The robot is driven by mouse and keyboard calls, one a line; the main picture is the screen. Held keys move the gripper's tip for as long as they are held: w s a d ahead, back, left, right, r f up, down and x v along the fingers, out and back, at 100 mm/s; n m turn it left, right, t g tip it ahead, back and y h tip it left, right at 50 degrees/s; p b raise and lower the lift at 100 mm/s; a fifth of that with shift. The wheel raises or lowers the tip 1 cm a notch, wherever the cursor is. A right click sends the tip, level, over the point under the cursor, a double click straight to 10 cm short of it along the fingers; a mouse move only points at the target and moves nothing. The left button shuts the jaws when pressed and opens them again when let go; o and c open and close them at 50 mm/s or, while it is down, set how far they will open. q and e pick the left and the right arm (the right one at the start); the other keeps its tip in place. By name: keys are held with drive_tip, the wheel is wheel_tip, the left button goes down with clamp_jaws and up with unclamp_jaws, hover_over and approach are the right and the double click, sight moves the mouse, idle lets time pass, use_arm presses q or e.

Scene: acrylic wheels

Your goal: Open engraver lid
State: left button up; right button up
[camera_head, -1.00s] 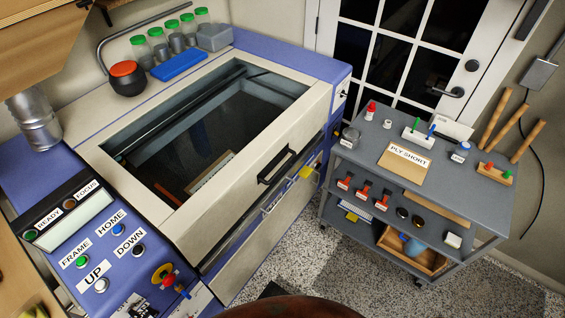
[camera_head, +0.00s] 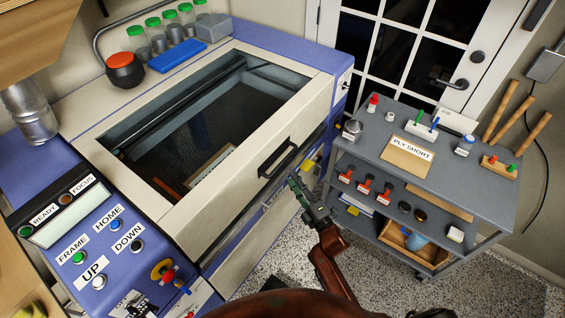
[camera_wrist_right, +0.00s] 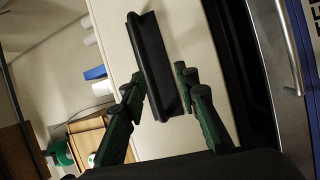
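The engraver lid (camera_head: 262,140) is a cream frame around a dark glass window, and it looks shut. Its black bar handle (camera_head: 277,158) is on the sloping front face. In the right wrist view the handle (camera_wrist_right: 147,50) runs lengthwise, with a finger to either side near its lower end. My right gripper (camera_head: 295,187) has green fingers and is just below and right of the handle in the head view. The right wrist view shows this gripper (camera_wrist_right: 158,82) open; I cannot tell whether the fingers touch the handle. My left gripper is not in view.
A grey cart (camera_head: 440,178) with tools and a "PLY SHORT" board stands to the right. The control panel (camera_head: 80,225) is at the left. Jars (camera_head: 172,30), a blue tray (camera_head: 177,57) and a red-topped pot (camera_head: 124,70) stand behind the lid. Speckled floor lies between engraver and cart.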

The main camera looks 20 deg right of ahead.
sight(283, 161)
drive_tip(key=shift+n, duration=0.3)
drive_tip(key=w+r, duration=0.1)
drive_tip(key=w, duration=0.1)
drive_tip(key=w+a+r, duration=0.1)
drive_tip(key=w, duration=0.1)
drive_tip(key=w+a+r, duration=0.1)
drive_tip(key=w, duration=0.2)
drive_tip(key=shift+a+r, duration=0.1)
drive_tip(key=shift+r, duration=0.1)
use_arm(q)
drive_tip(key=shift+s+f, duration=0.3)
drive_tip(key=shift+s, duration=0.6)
use_arm(e)
drive_tip(key=shift+w, duration=0.2)
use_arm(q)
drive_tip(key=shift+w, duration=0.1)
use_arm(e)
clamp_jaws()
